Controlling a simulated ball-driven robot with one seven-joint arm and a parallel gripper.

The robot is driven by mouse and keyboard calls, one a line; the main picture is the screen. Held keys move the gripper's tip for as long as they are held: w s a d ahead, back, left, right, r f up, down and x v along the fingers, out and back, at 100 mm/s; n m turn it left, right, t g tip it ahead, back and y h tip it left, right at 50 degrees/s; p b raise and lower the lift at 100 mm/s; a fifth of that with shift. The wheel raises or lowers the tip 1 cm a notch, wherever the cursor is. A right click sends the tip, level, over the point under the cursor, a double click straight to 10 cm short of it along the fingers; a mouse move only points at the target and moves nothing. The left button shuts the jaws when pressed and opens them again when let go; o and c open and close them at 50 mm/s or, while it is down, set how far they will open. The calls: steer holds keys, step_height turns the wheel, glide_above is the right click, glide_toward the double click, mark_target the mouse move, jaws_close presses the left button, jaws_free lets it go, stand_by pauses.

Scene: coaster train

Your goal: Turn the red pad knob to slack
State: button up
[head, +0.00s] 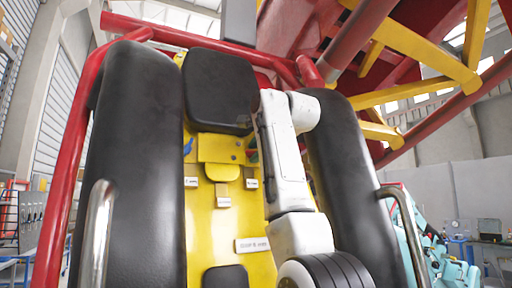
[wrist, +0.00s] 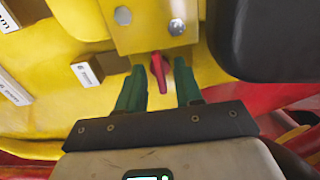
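The red knob (wrist: 159,74) shows in the wrist view as a small red lever at the lower edge of a yellow plate (wrist: 146,28). My gripper (wrist: 159,75) has two green fingers spread apart, one on each side of the knob. Yellow shows between the fingers and the knob, so they look apart from it. I cannot read a slack marking. In the head view, the yellow plate (head: 221,150) is on the yellow seat back below the black headrest (head: 217,90). My arm hides the knob and most of my gripper there.
Black padded bolsters (head: 130,170) flank the seat, with metal handles (head: 97,235) in front. A dark pad (wrist: 270,40) is close to the right of my gripper. Small labelled blocks (wrist: 87,70) stick out at left. Red and yellow beams (head: 410,45) rise behind.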

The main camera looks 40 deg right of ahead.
steer(key=shift+w, duration=0.15)
steer(key=shift+c, duration=0.3)
jaws_close()
steer(key=shift+n, duration=0.3)
steer(key=n, duration=0.5)
steer(key=shift+d+f, duration=0.1)
steer(key=n, duration=0.7)
stand_by(0.4)
